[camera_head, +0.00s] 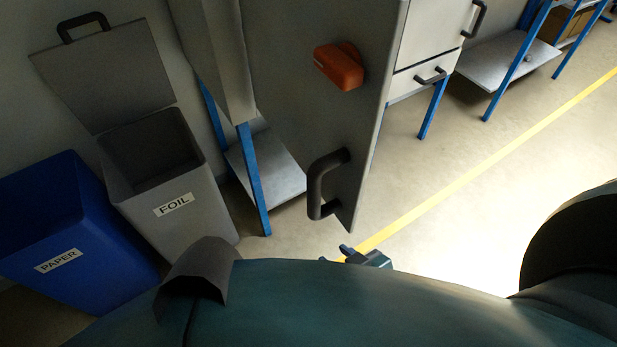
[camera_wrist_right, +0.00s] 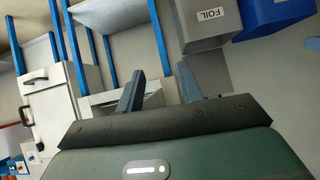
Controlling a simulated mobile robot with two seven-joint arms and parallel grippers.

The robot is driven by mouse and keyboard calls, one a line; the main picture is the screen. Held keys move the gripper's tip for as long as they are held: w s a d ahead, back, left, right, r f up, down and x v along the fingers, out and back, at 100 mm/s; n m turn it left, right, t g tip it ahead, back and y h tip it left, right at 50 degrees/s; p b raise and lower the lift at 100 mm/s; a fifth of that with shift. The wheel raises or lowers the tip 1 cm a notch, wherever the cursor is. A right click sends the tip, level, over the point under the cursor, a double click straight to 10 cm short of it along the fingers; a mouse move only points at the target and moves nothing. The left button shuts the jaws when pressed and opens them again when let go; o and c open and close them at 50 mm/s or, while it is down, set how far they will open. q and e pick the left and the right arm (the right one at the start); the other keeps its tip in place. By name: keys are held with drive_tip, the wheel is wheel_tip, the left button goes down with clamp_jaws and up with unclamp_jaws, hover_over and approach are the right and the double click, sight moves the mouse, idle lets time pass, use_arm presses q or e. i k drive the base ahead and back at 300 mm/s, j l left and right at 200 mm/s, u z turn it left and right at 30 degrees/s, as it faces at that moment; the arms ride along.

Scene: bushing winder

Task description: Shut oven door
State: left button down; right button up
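The oven door (camera_head: 290,110) is a grey panel standing swung open at the top centre of the head view. It carries a black bar handle (camera_head: 318,188) near its lower corner and an orange-red block (camera_head: 340,66) higher up. Only a small part of my right gripper (camera_head: 364,257) shows, below the door's lower corner; my arm hides the rest. In the right wrist view the right gripper's two fingers (camera_wrist_right: 160,86) are spread apart with no object clearly held. I cannot tell whether they touch the door. My left gripper is not in view.
A grey FOIL bin (camera_head: 183,187) with a raised lid and a blue PAPER bin (camera_head: 75,215) stand at left. A blue-legged shelf (camera_head: 268,165) is behind the door. White drawers (camera_head: 420,80) stand beyond it. The floor at right is clear, with a yellow line (camera_head: 490,145).

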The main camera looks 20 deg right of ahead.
sight(330, 132)
drive_tip(key=k+j, duration=0.1)
drive_tip(key=j, duration=0.35)
drive_tip(key=k+j+z, duration=0.1)
drive_tip(key=j, duration=0.4)
drive_tip(key=k+j, duration=0.15)
drive_tip(key=j, duration=0.3)
